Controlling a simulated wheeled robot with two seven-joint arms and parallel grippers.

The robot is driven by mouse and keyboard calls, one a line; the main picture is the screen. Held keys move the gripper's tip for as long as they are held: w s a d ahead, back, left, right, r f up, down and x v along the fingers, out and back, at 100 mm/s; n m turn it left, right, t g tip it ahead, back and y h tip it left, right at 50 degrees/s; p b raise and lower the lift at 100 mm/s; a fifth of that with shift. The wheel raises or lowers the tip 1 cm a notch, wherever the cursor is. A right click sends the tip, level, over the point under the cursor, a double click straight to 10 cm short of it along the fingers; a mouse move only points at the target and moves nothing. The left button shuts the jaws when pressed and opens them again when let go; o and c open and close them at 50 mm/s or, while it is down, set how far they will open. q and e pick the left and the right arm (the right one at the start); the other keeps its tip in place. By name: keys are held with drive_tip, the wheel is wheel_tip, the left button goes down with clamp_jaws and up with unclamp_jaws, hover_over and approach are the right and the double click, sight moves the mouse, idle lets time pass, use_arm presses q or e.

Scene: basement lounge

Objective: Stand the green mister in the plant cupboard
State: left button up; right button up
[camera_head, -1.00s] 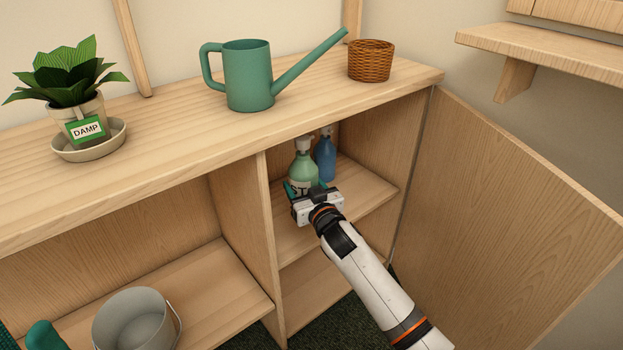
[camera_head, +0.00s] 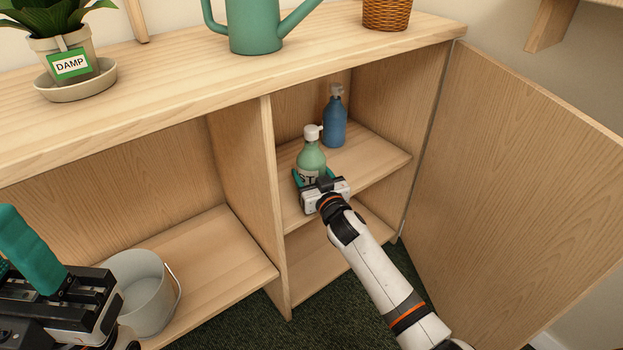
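The green mister (camera_head: 311,158), with a white spray head and a pale label, is upright over the shelf (camera_head: 378,160) in the cupboard's right compartment. My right gripper (camera_head: 314,176) reaches in from the front, with teal fingers against both sides of the mister. The gripper hides the mister's base, so I cannot tell whether it touches the shelf. The plant cupboard (camera_head: 268,180) has its right door (camera_head: 500,190) swung open. My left gripper (camera_head: 32,255) is at the lower left, in front of the cupboard, partly out of frame; its opening is unclear.
A blue spray bottle (camera_head: 334,122) stands behind the mister. A grey bucket (camera_head: 145,290) sits in the left compartment. On top are a green watering can (camera_head: 255,30), a wicker basket (camera_head: 386,14) and a potted plant (camera_head: 72,62) labelled DAMP. The lower right compartment looks empty.

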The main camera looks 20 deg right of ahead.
drive_tip(key=shift+r, duration=0.2)
drive_tip(key=shift+f, duration=0.15)
drive_tip(key=o, duration=1.5)
drive_tip(key=shift+c, duration=0.2)
